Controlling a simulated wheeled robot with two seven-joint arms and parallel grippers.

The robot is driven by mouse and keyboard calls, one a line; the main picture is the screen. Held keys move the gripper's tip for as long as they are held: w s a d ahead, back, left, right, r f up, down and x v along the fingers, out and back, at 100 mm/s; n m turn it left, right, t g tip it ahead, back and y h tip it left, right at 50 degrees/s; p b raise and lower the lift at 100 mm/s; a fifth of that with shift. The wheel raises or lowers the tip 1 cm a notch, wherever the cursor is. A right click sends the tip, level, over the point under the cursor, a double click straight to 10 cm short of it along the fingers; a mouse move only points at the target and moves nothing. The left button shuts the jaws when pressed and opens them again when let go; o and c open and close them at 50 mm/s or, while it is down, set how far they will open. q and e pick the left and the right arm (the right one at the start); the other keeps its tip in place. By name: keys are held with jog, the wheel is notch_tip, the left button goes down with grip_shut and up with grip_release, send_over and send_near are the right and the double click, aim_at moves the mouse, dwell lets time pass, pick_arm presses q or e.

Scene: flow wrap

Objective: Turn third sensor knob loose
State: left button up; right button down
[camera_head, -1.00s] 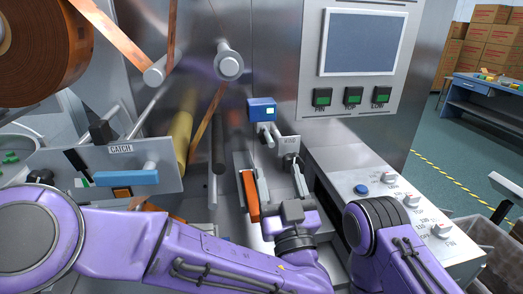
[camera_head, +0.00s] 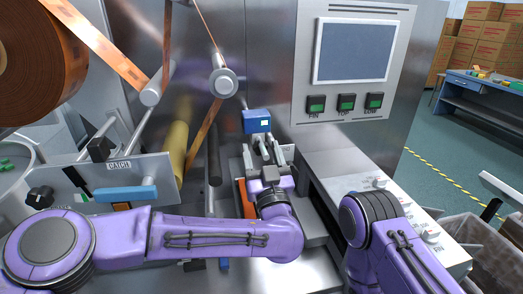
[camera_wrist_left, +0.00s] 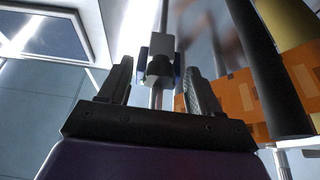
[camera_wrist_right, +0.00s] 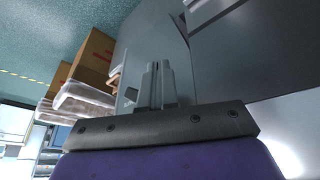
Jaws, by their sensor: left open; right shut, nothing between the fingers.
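The blue sensor (camera_head: 257,121) sits on the metal machine, below the roller, with short grey parts under it. My left gripper (camera_head: 265,152) is just below it in the head view, its open fingers pointing at it. In the left wrist view a grey block with blue sides (camera_wrist_left: 160,52) shows beyond and between the open fingertips (camera_wrist_left: 157,72), apart from them. I cannot make out the knob clearly. My right gripper (camera_wrist_right: 155,75) is shut and empty in the right wrist view; in the head view it is hidden behind my right arm.
An orange film roll (camera_head: 40,55) and rollers are at the upper left. A panel with a screen (camera_head: 353,50) and green buttons (camera_head: 346,102) is at right. A dark bar (camera_wrist_left: 280,80) and printed film (camera_wrist_left: 225,105) are right of my left fingers.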

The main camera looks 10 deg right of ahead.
pick_arm(q)
jog(key=c, duration=1.1)
jog(key=shift+o, duration=0.3)
jog(key=n+y+b, duration=0.1)
jog(key=n+b, duration=0.1)
jog(key=n+y+b, duration=0.1)
jog(key=n, duration=0.1)
jog(key=n+y+b, duration=0.1)
jog(key=b, duration=0.1)
jog(key=shift+s+d+f+n+b, duration=0.1)
jog(key=shift+d+f+n+b, duration=0.2)
jog(key=shift+n, duration=0.1)
jog(key=n, duration=0.1)
jog(key=n+y, duration=0.1)
jog(key=shift+a+r+n+g, duration=0.1)
jog(key=shift+r+n+g, duration=0.2)
jog(key=shift+r+g, duration=0.1)
jog(key=o, duration=1)
jog(key=shift+o, duration=0.2)
jog(key=shift+f, duration=0.1)
